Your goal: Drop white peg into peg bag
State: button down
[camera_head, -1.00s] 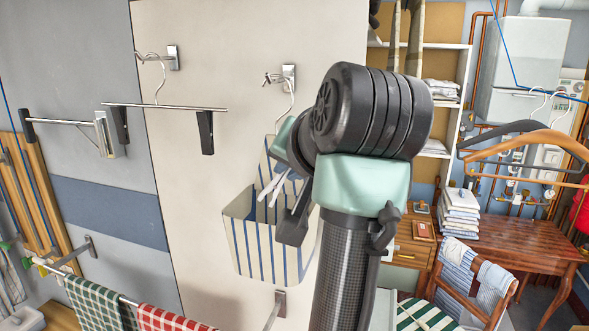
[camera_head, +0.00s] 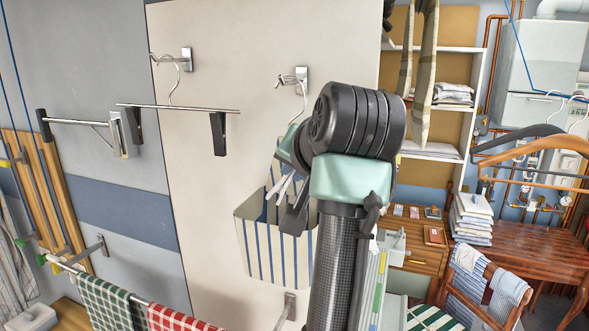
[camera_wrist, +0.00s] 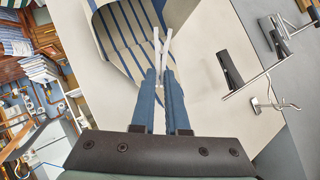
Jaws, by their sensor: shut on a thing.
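The peg bag (camera_head: 273,253) is cream with blue stripes and hangs open from a hook on the pale panel. It also shows at the top of the wrist view (camera_wrist: 122,58). My gripper (camera_wrist: 160,74) is shut on the white peg (camera_wrist: 156,47), whose two thin prongs point away from the blue fingers. In the wrist view the prongs overlap the bag near its edge. In the head view the peg (camera_head: 283,186) appears at the bag's mouth; I cannot tell its exact height above the rim. My arm hides the bag's right side.
A clip hanger (camera_head: 180,107) hangs left of the bag. A rail with green (camera_head: 110,305) and red checked cloths is at lower left. Wooden hangers (camera_head: 535,165), shelves and a chair (camera_head: 482,290) stand to the right. A metal bracket (camera_head: 288,310) sits below the bag.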

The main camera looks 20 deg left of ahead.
jog(key=c, duration=0.8)
grip_release()
jog(key=shift+c, duration=0.2)
jog(key=o, duration=0.5)
jog(key=shift+s, duration=0.1)
jog(key=shift+s+d+r, duration=0.25)
jog(key=shift+s+d, duration=0.45)
jog(key=shift+s, duration=0.4)
jog(key=shift+s+d+r, duration=0.3)
jog(key=shift+s+d, duration=0.4)
jog(key=shift+s, duration=0.35)
jog(key=shift+s+d+r, duration=0.25)
jog(key=shift+s+d, duration=0.45)
jog(key=shift+s, duration=0.4)
